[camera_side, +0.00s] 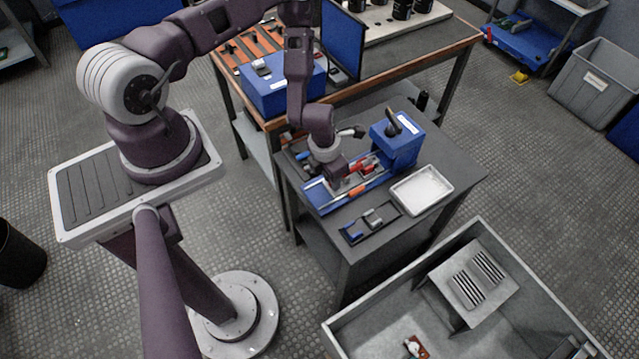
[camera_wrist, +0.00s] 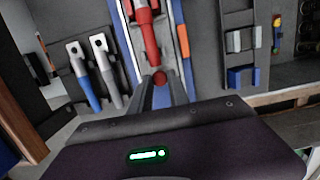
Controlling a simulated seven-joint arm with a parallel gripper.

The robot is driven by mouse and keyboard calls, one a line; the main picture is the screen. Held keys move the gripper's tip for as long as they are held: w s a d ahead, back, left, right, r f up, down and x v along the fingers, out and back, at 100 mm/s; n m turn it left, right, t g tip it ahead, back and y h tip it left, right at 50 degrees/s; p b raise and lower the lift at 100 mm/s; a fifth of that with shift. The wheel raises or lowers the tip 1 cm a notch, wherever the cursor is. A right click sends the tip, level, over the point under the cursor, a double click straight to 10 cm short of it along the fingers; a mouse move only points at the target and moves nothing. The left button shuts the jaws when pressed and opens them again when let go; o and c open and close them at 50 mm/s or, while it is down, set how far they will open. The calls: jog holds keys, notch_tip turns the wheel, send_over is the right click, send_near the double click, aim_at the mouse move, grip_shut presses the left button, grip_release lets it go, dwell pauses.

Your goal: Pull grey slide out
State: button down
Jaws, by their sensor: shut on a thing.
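A blue fixture (camera_side: 325,203) lies on the dark bench, with red parts (camera_side: 368,165) and an orange block (camera_side: 357,191) along it. In the wrist view it shows as a blue-edged base with a grey strip (camera_wrist: 163,45) that seems to be the grey slide. A red cylinder (camera_wrist: 144,30) lies along it. My gripper (camera_wrist: 160,84) is shut on a small red knob (camera_wrist: 159,76) at the near end of that strip. In the side view my gripper (camera_side: 338,186) is low over the fixture. Whether the knob is fixed to the slide I cannot tell.
A blue box (camera_side: 402,151) with a black handle stands at the fixture's far end. A white tray (camera_side: 423,190) lies to the right. A black holder (camera_side: 369,224) with grey and blue blocks is in front. Blue and grey handled tools (camera_wrist: 83,80) lie left of the fixture.

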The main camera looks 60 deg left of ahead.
jog(key=shift+s, duration=1.95)
jog(key=c, duration=1.4)
grip_release()
jog(key=shift+c, duration=0.2)
jog(key=shift+r, duration=0.15)
notch_tip(320, 180, up, 7)
